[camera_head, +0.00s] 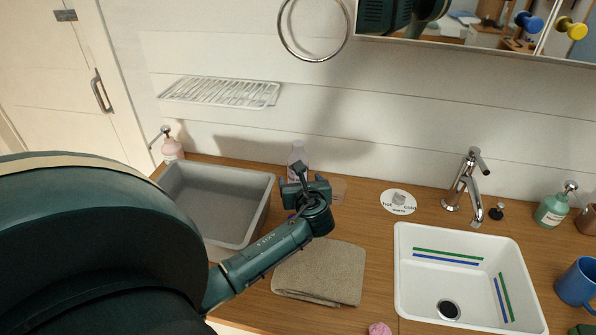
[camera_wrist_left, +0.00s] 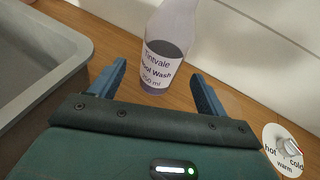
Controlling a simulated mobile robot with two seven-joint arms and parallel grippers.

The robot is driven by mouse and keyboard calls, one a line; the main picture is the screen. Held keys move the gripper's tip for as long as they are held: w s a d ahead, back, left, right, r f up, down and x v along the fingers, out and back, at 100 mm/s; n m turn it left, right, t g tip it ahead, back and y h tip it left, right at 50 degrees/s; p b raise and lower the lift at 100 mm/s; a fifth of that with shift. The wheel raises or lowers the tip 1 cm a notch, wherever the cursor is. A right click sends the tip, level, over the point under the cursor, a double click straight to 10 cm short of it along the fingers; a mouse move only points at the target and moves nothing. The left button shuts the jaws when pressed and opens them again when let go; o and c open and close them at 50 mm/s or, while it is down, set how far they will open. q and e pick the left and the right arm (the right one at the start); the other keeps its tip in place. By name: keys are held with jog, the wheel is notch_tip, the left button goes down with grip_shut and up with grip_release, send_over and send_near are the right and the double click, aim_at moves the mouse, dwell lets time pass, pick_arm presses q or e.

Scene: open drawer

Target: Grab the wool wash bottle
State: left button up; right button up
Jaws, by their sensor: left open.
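The wool wash bottle (camera_wrist_left: 166,50) is pale lilac with a white label reading "Wool Wash". It stands upright on the wooden counter near the back wall. In the head view the bottle (camera_head: 297,156) shows just behind my left gripper (camera_head: 303,180), which hides its lower part. In the left wrist view my left gripper (camera_wrist_left: 160,88) is open, with one finger on each side of the line to the bottle. The bottle is ahead of the fingertips, roughly centred, and the gap looks empty. My right gripper is not in view.
A grey basin (camera_head: 265,190) is left of the bottle. A folded towel (camera_head: 320,272) lies in front. A white sink (camera_head: 405,262), faucet (camera_head: 464,185) and round hot/cold dial (camera_head: 398,202) are to the right. A pink pump bottle (camera_head: 172,149) stands at the back left.

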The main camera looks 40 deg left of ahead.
pick_arm(q)
jog(key=shift+r+x, duration=0.1)
jog(key=shift+x, duration=0.8)
jog(key=shift+r+x, duration=0.15)
jog(key=shift+x, duration=0.75)
jog(key=shift+w, duration=0.2)
jog(key=shift+c, duration=0.6)
jog(key=c, duration=1.1)
jog(key=shift+r, duration=0.1)
